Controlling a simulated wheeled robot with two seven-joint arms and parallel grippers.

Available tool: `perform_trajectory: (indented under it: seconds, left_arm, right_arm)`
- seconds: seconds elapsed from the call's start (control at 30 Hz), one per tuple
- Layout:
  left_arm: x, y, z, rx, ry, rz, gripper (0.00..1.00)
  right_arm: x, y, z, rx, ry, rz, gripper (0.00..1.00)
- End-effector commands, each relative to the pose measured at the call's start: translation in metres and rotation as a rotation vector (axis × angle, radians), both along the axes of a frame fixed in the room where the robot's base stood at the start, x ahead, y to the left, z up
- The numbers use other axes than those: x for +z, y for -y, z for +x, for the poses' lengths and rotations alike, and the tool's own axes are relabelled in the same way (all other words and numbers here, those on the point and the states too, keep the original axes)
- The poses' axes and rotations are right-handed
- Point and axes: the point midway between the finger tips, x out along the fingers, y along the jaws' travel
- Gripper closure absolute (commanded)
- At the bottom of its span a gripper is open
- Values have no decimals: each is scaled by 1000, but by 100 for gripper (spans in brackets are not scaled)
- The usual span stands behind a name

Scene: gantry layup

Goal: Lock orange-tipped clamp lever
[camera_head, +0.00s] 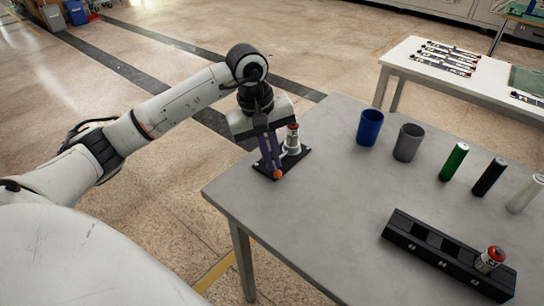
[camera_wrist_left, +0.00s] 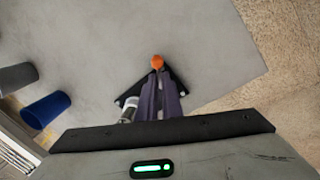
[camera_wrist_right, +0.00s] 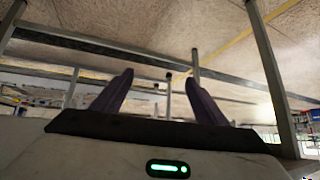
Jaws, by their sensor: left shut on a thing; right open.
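The clamp's orange lever tip (camera_head: 278,174) shows at the near edge of a black base plate (camera_head: 300,160) on the grey table. A white-and-red cylinder (camera_head: 292,138) stands upright in the clamp, right of my gripper. My left gripper (camera_head: 273,165) points down at the lever, its fingers shut close to the orange tip. In the left wrist view the orange tip (camera_wrist_left: 157,62) sits just beyond the fingertips (camera_wrist_left: 159,78); the lever's shaft is hidden between them. My right gripper (camera_wrist_right: 160,85) is open and empty, seen only in its own wrist view, facing table legs and floor.
A blue cup (camera_head: 370,127) and a grey cup (camera_head: 408,142) stand right of the clamp. A black rack (camera_head: 430,245) holds a red-and-white cylinder (camera_head: 490,259). The table's left front is clear.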

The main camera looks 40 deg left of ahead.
Motion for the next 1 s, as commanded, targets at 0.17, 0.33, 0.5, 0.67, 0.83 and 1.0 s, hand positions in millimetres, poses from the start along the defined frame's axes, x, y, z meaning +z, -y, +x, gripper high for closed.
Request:
perform_trajectory:
  seconds: [0.17,0.33,0.5,0.67,0.83,1.0]
  left_arm:
    - [-1,2,3,111,2,2,100]
    - [0,5,8,285,3,1,100]
    - [0,7,10,400,2,1,100]
    - [1,7,11,425,2,1,100]
    - [1,7,11,424,3,0,100]
    - [1,7,11,423,1,0,75]
  right_arm:
    - [-7,0,0,1,-4,-2,33]
    - [-11,-1,0,5,-6,-3,33]
    - [-7,-5,2,10,3,2,33]
    - [-4,-6,4,11,11,5,33]
    - [-4,-6,4,10,11,4,33]
    - [-5,-6,3,10,8,4,33]
